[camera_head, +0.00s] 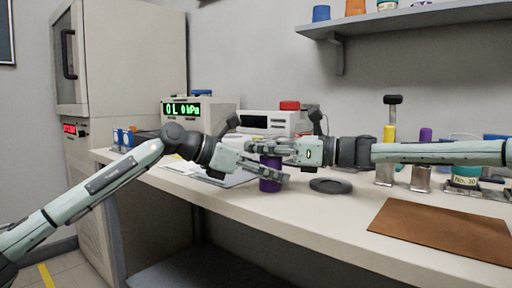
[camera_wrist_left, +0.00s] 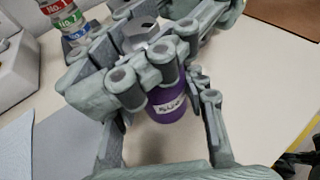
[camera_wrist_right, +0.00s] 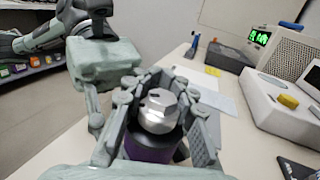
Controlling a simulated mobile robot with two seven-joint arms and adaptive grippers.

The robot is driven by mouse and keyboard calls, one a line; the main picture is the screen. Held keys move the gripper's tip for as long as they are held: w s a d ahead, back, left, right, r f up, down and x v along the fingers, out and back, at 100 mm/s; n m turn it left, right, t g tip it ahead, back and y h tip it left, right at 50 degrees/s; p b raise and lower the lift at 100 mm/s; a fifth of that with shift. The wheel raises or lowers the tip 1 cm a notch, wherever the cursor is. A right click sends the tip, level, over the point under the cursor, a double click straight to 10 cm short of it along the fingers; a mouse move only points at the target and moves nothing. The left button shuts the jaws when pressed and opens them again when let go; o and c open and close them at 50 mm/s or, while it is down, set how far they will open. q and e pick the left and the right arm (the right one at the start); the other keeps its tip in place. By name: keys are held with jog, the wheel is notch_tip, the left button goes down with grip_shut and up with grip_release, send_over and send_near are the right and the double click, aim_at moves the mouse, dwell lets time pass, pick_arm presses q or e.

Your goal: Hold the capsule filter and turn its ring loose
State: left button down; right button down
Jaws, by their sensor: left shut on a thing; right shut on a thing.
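My left gripper (camera_head: 278,176) comes in from the left, low down, and is shut on the purple body. My right gripper (camera_head: 256,147) comes in from the right, above it, and is shut around the silver ring. The fingers hide much of the filter in the head view.
A dark round disc (camera_head: 330,185) lies just right of the filter. A brown mat (camera_head: 440,232) covers the bench's front right. Metal cylinders (camera_head: 384,170) with coloured tops stand behind my right arm. A pressure readout box (camera_head: 200,112) stands at the back left.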

jog(key=n+g, duration=0.1)
jog(key=g, duration=0.1)
jog(key=n+g, duration=0.1)
jog(key=g, duration=0.1)
jog(key=s+n+g, duration=0.1)
jog(key=n+g, duration=0.1)
jog(key=shift+a+y, duration=0.1)
jog(key=shift+y, duration=0.2)
jog(key=shift+s+n+g, duration=0.2)
jog(key=shift+n+g, duration=0.2)
jog(key=shift+g, duration=0.4)
jog(key=shift+s, duration=0.1)
jog(key=c, duration=1.2)
grip_release()
notch_tip(320, 180, up, 10)
jog(key=shift+o, duration=0.2)
